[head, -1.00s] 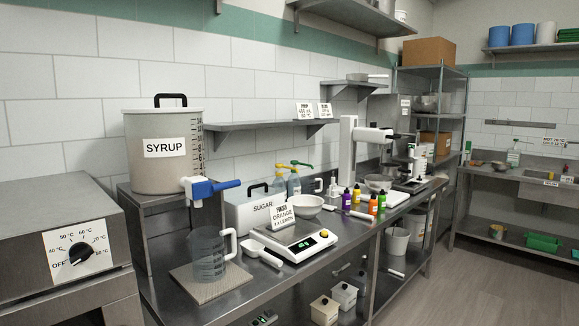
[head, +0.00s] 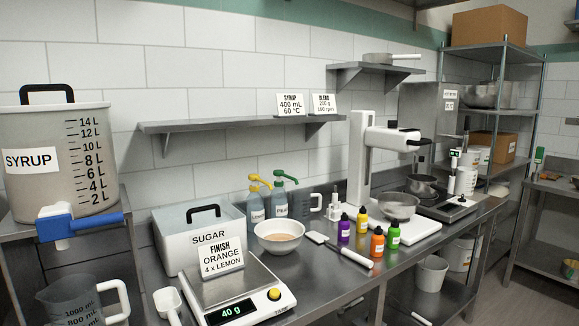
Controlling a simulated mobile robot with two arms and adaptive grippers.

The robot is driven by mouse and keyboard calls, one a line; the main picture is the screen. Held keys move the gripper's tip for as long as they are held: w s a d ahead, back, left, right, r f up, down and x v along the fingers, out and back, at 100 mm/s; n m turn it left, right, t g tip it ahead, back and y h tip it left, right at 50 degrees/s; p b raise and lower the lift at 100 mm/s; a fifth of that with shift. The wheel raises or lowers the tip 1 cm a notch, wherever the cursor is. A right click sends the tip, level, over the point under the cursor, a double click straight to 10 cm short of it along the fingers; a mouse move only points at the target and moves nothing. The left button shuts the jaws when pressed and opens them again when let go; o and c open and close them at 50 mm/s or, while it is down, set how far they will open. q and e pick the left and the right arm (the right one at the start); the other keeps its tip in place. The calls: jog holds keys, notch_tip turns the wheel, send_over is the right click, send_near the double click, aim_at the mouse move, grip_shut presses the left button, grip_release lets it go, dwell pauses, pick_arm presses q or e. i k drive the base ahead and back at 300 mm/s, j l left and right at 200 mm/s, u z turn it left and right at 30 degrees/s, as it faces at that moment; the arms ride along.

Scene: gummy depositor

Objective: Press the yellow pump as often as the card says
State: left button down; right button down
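The yellow pump (head: 259,181) tops a blue bottle (head: 256,208) with a label that seems to read lemon. It stands at the back of the counter, behind the white bowl (head: 281,236). A green pump (head: 284,177) on a similar bottle (head: 282,205) stands just right of it. The card (head: 221,258) reads "FINISH ORANGE 4 x LEMON" and stands in front of the sugar box (head: 190,236), by the scale. Neither of my grippers is in view.
The scale (head: 247,294) shows 40 g. A shelf (head: 230,125) hangs above the pumps.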

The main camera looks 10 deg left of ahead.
aim_at(255, 179)
jog(key=i+l, duration=0.95)
